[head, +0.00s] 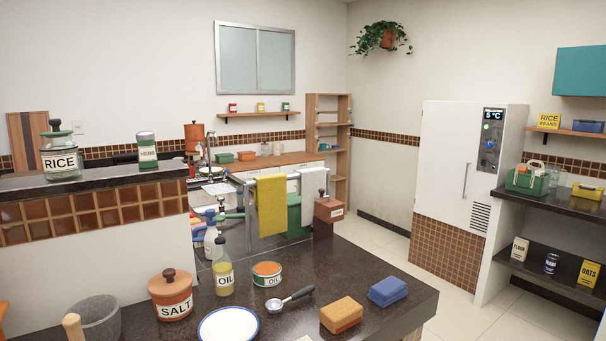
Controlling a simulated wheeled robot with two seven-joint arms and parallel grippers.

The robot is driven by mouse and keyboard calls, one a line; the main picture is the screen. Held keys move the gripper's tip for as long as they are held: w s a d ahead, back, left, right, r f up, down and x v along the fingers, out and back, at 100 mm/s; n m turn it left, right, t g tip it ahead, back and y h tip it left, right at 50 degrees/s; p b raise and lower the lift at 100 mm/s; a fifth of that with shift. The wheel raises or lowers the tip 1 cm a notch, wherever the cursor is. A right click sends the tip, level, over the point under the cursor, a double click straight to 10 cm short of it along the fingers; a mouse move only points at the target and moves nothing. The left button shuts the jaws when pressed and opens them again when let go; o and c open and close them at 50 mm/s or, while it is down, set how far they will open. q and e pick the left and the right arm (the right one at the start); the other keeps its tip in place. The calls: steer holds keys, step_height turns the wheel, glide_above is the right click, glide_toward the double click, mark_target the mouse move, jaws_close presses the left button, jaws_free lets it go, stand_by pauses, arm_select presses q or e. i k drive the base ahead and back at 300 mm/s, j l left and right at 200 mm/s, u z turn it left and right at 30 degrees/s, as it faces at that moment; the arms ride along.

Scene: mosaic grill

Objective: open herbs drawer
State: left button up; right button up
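I see no drawer labelled herbs in the head view. A jar with a green label that seems to read "HERB" (147,152) stands upright on the raised dark ledge (90,182) at the left. White cabinet fronts (312,173) show under the wooden counter at the back, partly hidden by the towel rail; I cannot tell any label on them. Neither of my grippers is in view.
The dark counter (375,268) in front holds a salt pot (171,295), an oil bottle (223,276), a tin (267,274), a scoop (290,298) and sponges (342,314). A white fridge (445,165) stands at the right. Tiled floor (395,243) is clear before it.

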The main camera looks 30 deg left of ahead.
mark_target(288, 169)
steer(key=i+l+z, duration=0.25)
steer(key=i, duration=0.15)
steer(key=i+z, duration=0.25)
steer(key=i+l+z, duration=0.1)
steer(key=i, duration=1.05)
steer(key=i+l+z, duration=0.1)
steer(key=i, duration=1.1)
steer(key=i+j+u, duration=0.1)
steer(key=i+u, duration=0.55)
steer(key=u, duration=0.15)
steer(key=i+u, duration=0.4)
steer(key=i+l+u, duration=0.2)
steer(key=u, duration=0.2)
steer(key=i+j+u, duration=0.2)
steer(key=i+u, duration=0.6)
steer(key=i, duration=0.15)
steer(key=i+l+u, duration=0.1)
steer(key=i+u, duration=0.25)
steer(key=i, duration=2.55)
steer(key=j+u, duration=0.05)
steer(key=j, duration=0.1)
